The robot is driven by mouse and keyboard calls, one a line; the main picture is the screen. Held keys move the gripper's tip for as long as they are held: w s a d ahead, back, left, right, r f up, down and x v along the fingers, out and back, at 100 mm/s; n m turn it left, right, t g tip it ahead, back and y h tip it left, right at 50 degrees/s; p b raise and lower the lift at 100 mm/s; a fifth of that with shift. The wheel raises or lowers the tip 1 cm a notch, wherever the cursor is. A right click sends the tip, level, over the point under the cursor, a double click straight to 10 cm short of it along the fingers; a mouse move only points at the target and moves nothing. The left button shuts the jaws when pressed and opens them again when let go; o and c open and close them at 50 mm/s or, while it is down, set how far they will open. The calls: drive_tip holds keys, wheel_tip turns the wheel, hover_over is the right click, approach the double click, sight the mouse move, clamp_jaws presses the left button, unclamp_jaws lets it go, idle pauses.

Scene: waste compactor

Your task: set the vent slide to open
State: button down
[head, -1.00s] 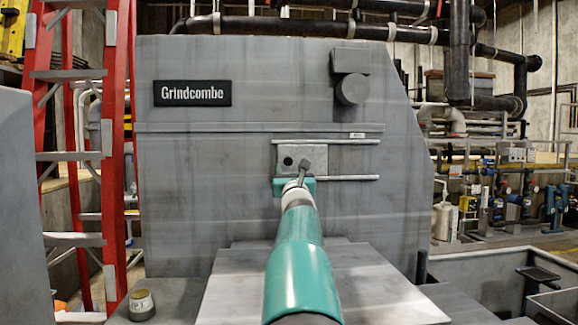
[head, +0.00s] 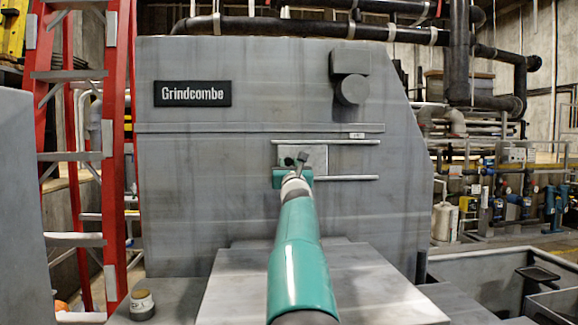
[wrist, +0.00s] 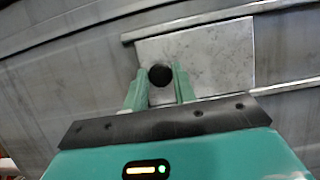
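The vent slide is a light grey plate (head: 317,158) between two horizontal rails on the grey machine front. It sits towards the left end of the rails. A round dark knob (wrist: 161,75) stands out from the plate. My gripper (head: 293,172) is at the plate in the head view. In the wrist view its two teal fingers (wrist: 161,86) lie on both sides of the knob, close against it, and appear shut on it. My gripper hides the plate's lower left part in the head view.
The upper rail (head: 350,142) and lower rail (head: 350,178) run on to the right of the plate, with clear space between them. A red ladder (head: 117,160) stands at the left. A sloping grey surface (head: 380,290) lies below.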

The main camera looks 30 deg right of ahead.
drive_tip(key=s+d, duration=0.2)
drive_tip(key=d, duration=0.2)
drive_tip(key=s+d, duration=0.2)
drive_tip(key=d, duration=0.3)
drive_tip(key=s+d, duration=0.3)
drive_tip(key=d, duration=0.2)
drive_tip(key=shift+d, duration=0.1)
drive_tip(key=c, duration=1.1)
unclamp_jaws()
drive_tip(key=shift+d, duration=0.15)
drive_tip(key=shift+c, duration=0.2)
drive_tip(key=v, duration=1.3)
drive_tip(key=shift+s+a+f, duration=0.2)
drive_tip(key=shift+a, duration=0.25)
